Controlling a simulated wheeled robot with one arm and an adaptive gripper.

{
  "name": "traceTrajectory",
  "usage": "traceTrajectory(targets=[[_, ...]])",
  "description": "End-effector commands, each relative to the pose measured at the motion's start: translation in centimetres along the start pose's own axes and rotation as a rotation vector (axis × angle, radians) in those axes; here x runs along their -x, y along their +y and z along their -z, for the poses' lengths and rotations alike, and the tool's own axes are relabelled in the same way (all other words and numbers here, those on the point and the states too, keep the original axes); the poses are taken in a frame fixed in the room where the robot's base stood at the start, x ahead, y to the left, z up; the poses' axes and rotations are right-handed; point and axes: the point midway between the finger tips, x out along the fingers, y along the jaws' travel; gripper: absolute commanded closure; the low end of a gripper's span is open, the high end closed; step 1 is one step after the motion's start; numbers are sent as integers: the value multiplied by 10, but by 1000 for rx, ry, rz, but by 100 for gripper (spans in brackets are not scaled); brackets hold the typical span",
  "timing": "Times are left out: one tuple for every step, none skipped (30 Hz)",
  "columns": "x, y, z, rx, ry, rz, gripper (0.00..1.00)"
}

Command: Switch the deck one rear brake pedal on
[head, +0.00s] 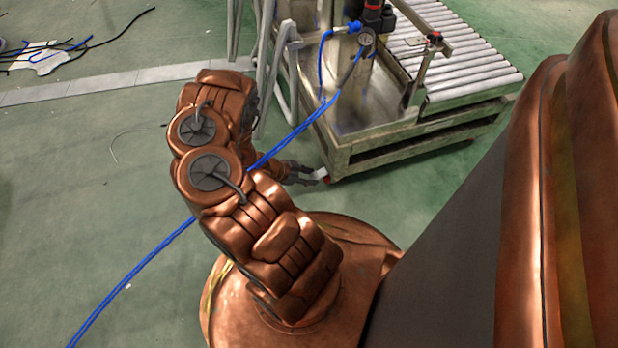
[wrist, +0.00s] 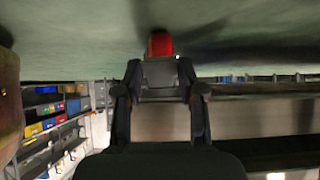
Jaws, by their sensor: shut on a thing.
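The brake pedal (head: 321,173) shows in the head view as a small white and red piece at the low near corner of the roller cart. In the wrist view its red end (wrist: 160,43) stands just past my fingertips. My gripper (head: 304,172) reaches in low from the left, at the pedal. In the wrist view my gripper (wrist: 159,80) is shut on the pedal, with one finger on each side. The fingers hide part of the pedal, and its tilt is hard to tell.
The roller cart (head: 425,128) has a metal frame and a roller top (head: 455,50). A blue hose (head: 130,275) runs from the cart behind my arm to the floor. Grey frame legs (head: 275,85) stand left of the cart. Green floor (head: 80,180) is open at left.

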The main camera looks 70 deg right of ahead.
Motion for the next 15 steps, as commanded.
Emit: traceTrajectory(targets=[[-2,1,-2,0,10,-2,96],[-2,1,-3,0,16,-1,96],[-2,1,-3,1,23,-1,96],[-2,1,-2,1,27,-1,96],[-2,1,-2,1,30,-1,96],[-2,1,-2,1,34,-1,96],[-2,1,-2,1,36,-1,96],[-2,1,-2,1,38,-2,96],[-2,1,-2,1,40,-2,95],[-2,1,-2,1,40,-2,95],[-2,1,-2,1,41,-2,95],[-2,1,-2,1,41,-2,95],[-2,1,-2,1,41,-2,95],[-2,1,-2,1,41,-2,96],[-2,1,-2,1,41,-2,96]])
